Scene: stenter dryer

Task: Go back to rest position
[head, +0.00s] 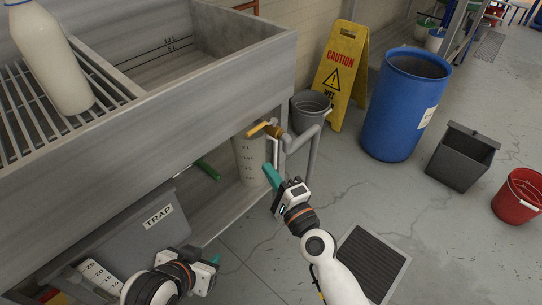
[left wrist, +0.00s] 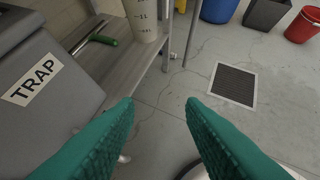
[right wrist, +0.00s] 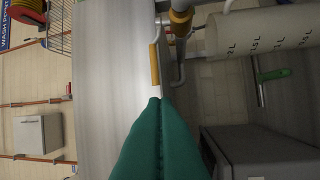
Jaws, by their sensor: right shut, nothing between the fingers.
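My right gripper (head: 271,175) is beside the sink's lower front edge in the head view, just below the yellow valve handle (head: 265,130). Its teal fingers are shut with nothing between them. In the right wrist view the fingers (right wrist: 160,110) are pressed together, and the yellow handle (right wrist: 154,65) shows just beyond their tips. My left gripper (head: 215,262) is low at the bottom of the head view, near the grey trap box (head: 130,232). In the left wrist view its two teal fingers (left wrist: 160,105) are spread wide, with only floor seen between them.
The steel sink (head: 170,110) with a white bottle (head: 50,55) fills the left. A graduated white container (head: 250,160) stands under it. A bucket (head: 311,110), a yellow caution sign (head: 341,70), a blue drum (head: 403,105), a grey bin (head: 462,157) and a red bucket (head: 518,195) stand on the floor.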

